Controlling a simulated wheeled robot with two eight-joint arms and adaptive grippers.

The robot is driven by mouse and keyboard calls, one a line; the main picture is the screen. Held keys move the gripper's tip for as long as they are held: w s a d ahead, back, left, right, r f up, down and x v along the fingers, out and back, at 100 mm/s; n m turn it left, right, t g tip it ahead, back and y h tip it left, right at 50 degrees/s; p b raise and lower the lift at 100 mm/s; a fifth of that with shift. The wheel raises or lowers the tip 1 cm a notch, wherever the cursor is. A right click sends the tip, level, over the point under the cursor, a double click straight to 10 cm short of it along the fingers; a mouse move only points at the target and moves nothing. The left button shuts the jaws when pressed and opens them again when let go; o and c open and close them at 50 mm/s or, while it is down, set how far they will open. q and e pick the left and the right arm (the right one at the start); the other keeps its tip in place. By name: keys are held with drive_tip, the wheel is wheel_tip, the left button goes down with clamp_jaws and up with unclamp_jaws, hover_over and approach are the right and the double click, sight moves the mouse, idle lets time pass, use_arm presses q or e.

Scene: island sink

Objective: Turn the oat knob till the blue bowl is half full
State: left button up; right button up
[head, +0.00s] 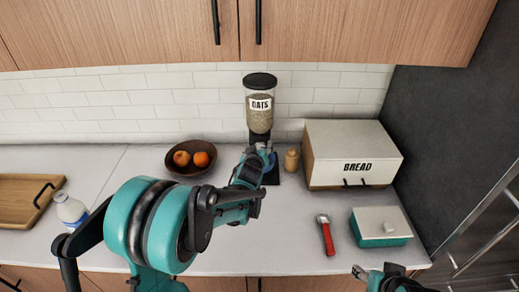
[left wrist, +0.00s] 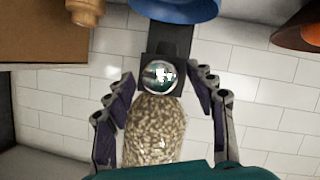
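The oats dispenser (head: 260,104), a clear jar with a black lid and an OATS label, stands against the back wall. The left wrist view shows it inverted, with its oat-filled jar (left wrist: 155,128) low in the picture. The silver round oat knob (left wrist: 160,77) faces my left wrist camera. My left gripper (left wrist: 165,88) is open, one finger on each side of the knob, with gaps visible. The blue bowl (left wrist: 178,8) sits below the spout, mostly hidden; its contents cannot be seen. My right gripper (head: 375,275) is low at the right, its opening unclear.
A bread box (head: 322,160) and small wooden shaker (head: 292,160) stand right of the dispenser. A brown fruit bowl (head: 190,168) is left of it. A red-handled tool (head: 327,238) and teal butter dish (head: 382,227) lie in front, right. A bottle (head: 71,211) stands left.

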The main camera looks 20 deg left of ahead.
use_arm(q)
drive_tip(key=c, duration=1)
drive_tip(key=shift+d+m+y, duration=0.15)
drive_tip(key=shift+m+y, duration=0.35)
drive_tip(key=shift+m, duration=0.3)
drive_tip(key=shift+m+g+y, duration=0.3)
drive_tip(key=shift+m+y, duration=0.3)
drive_tip(key=shift+m, duration=0.2)
drive_tip(key=o, duration=1.2)
drive_tip(key=v, duration=1.2)
drive_tip(key=shift+r, duration=0.1)
